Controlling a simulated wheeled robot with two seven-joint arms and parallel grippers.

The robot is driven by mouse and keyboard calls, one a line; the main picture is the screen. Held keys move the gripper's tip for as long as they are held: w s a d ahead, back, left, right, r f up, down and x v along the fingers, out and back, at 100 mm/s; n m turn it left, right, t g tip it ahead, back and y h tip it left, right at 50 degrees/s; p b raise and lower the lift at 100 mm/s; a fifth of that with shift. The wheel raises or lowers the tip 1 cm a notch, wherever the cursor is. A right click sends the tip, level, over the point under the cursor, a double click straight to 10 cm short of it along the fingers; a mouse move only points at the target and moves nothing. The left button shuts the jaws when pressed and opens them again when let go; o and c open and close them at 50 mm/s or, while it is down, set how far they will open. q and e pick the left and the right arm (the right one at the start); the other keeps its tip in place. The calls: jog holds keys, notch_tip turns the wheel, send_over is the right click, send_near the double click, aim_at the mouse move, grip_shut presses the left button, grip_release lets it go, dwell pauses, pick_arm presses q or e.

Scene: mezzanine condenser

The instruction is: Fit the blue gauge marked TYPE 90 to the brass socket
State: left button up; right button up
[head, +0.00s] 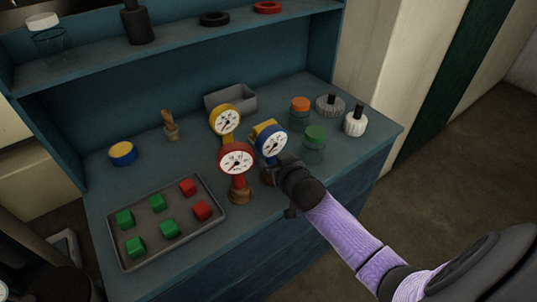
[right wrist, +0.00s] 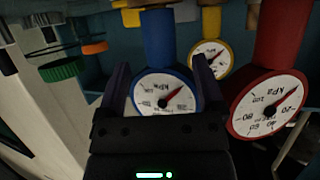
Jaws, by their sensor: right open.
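The blue gauge (head: 271,141) has a round white dial and stands on the bench, right of the red gauge (head: 236,159) and yellow gauge (head: 226,121). Its TYPE 90 marking is not readable. My right gripper (head: 273,172) is at the blue gauge's lower part. In the right wrist view, my open right gripper (right wrist: 160,85) has one finger on each side of the blue gauge (right wrist: 165,98); contact cannot be told. My left gripper is not in view.
A grey tray (head: 188,241) with green and red cubes lies front left. A brass-coloured upright piece (head: 171,126) and a blue-yellow tin (head: 122,153) stand behind it. Jars with green (head: 314,136) and orange (head: 300,108) lids crowd the right. A shelf (head: 180,46) overhangs the back.

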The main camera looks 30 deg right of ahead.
jog(key=shift+x, duration=1.2)
grip_shut()
jog(key=shift+r, duration=0.1)
